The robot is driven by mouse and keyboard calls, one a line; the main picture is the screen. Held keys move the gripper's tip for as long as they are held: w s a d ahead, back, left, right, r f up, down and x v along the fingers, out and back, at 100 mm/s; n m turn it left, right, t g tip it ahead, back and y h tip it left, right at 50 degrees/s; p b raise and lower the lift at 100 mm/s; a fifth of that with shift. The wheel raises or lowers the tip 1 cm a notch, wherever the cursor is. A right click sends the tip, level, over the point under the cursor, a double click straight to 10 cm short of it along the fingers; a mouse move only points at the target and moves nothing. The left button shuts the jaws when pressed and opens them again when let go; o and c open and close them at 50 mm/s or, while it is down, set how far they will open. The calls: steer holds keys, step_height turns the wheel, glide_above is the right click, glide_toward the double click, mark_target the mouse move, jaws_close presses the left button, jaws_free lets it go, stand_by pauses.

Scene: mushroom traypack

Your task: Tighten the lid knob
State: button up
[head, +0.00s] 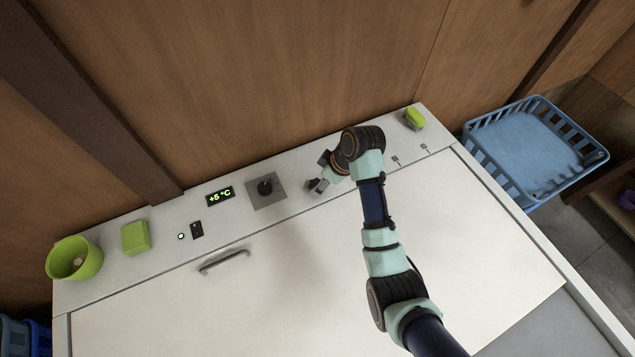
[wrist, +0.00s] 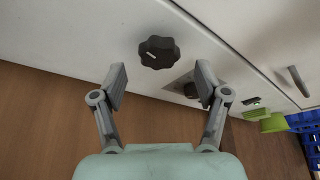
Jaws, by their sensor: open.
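A black lobed knob (wrist: 158,52) with a white pointer mark stands on the white top in the wrist view, just beyond my fingertips and roughly centred between them. My gripper (wrist: 160,68) is open, with a finger to each side and nothing held. In the head view my gripper (head: 318,184) is low over the back strip of the chest, right of the dial plate. The knob there is mostly hidden by my gripper.
A second black dial (head: 265,187) sits on a grey plate close left of my gripper. Further left are a +5 °C display (head: 220,196), a switch (head: 196,229), a green box (head: 136,237) and a green pot (head: 75,260).

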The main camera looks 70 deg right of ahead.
steer(key=x, duration=0.3)
steer(key=shift+w+f+b, duration=0.1)
steer(key=shift+f+b, duration=0.05)
steer(key=shift+b, duration=0.15)
steer(key=shift+c, duration=0.2)
steer(key=c, duration=1.1)
steer(key=shift+p, duration=0.5)
